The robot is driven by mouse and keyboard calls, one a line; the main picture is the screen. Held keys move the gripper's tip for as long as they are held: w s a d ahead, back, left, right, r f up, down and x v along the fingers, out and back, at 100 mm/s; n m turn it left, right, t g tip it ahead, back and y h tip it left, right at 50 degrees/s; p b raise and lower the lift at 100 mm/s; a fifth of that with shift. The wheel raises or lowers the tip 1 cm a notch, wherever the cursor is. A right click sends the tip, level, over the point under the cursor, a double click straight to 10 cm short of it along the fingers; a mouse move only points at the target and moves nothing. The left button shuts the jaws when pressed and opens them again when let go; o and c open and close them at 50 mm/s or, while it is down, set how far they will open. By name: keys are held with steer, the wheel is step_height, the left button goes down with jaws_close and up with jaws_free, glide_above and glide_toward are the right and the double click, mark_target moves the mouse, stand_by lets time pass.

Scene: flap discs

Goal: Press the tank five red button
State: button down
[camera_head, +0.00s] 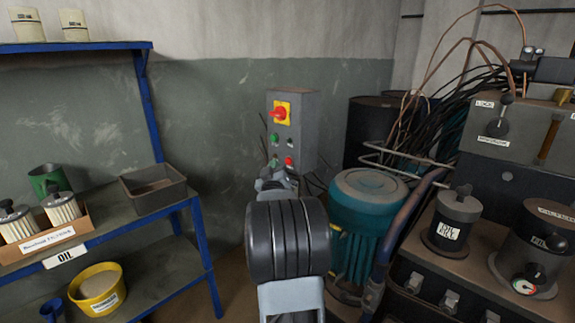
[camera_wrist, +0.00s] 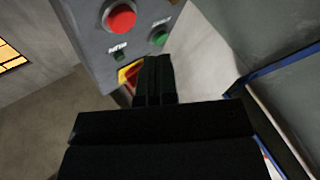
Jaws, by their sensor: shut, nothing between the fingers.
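A grey control box (camera_head: 315,125) hangs by the wall in the head view, behind my arm. Its face carries a red button (camera_head: 289,160) low on the right, green buttons, and a red knob on a yellow plate (camera_head: 280,113) higher up. The wrist view shows the box turned over, with the red button (camera_wrist: 121,18) at the top and a green button (camera_wrist: 159,38) beside it. My gripper (camera_wrist: 153,62) is shut and empty; its fingertips appear near the box face, below the red button in the picture. I cannot tell whether they touch it. The small labels are unreadable.
A blue shelf (camera_head: 165,215) with a grey tray and filters stands left. A teal motor (camera_head: 368,200) stands right of my arm, with a dark drum (camera_head: 370,130) behind. Loose cables and a grey machine (camera_head: 515,130) fill the right side.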

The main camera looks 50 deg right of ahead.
steer(key=shift+w+a+b, duration=0.1)
steer(key=shift+a+b, duration=0.2)
steer(key=shift+a, duration=1.05)
